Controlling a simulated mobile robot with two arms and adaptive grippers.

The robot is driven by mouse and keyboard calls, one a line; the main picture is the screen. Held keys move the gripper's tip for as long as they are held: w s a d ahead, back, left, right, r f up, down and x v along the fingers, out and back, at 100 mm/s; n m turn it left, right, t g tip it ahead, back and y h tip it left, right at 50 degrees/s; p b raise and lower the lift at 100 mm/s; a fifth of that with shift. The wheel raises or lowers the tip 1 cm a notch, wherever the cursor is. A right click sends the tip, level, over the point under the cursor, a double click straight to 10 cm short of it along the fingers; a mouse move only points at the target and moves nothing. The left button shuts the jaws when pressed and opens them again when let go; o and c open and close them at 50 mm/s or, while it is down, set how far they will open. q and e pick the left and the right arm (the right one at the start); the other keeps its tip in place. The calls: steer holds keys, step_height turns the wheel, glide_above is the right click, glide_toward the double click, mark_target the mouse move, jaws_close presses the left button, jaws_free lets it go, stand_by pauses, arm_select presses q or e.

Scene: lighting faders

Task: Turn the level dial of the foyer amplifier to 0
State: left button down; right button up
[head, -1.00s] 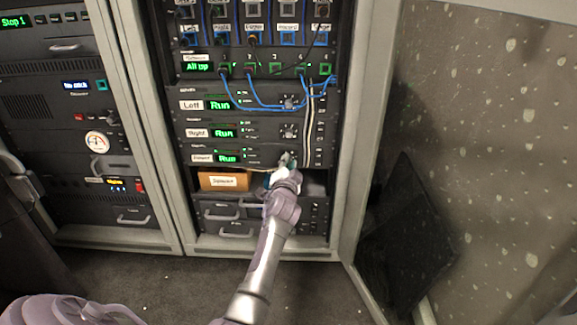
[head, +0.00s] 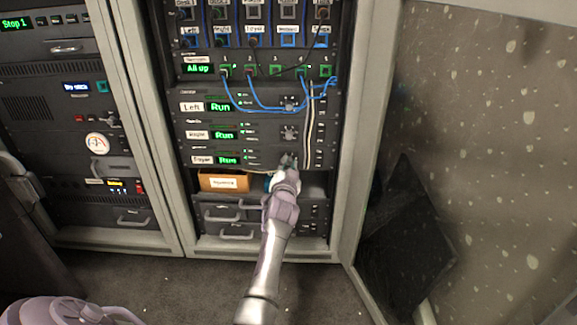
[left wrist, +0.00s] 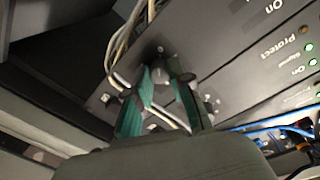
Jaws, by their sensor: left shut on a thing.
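The foyer amplifier (head: 201,160) is the lowest of the three amplifiers in the right-hand rack, with a green "Run" display. My left gripper (head: 289,162) is at the right part of its front panel, in front of the dial, and hides most of the dial in the head view. In the left wrist view the level dial (left wrist: 160,72) shows between the green-padded fingers of my left gripper (left wrist: 164,88), which are shut on it. The dial's pointer and scale are too small to read. My right gripper is not in view.
The Left amplifier (head: 192,107) and Right amplifier (head: 196,135) sit above, with their own dials. Blue and pale cables hang beside the dials. An orange labelled box (head: 223,182) lies in the open bay below. The open rack door (head: 480,150) stands at the right.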

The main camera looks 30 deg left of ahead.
arm_select(q)
steer(key=shift+f, duration=0.15)
steer(key=c, duration=1)
jaws_free()
steer(key=shift+c, duration=0.2)
steer(key=v, duration=0.7)
steer(key=shift+s+d, duration=0.15)
steer(key=shift+s, duration=0.1)
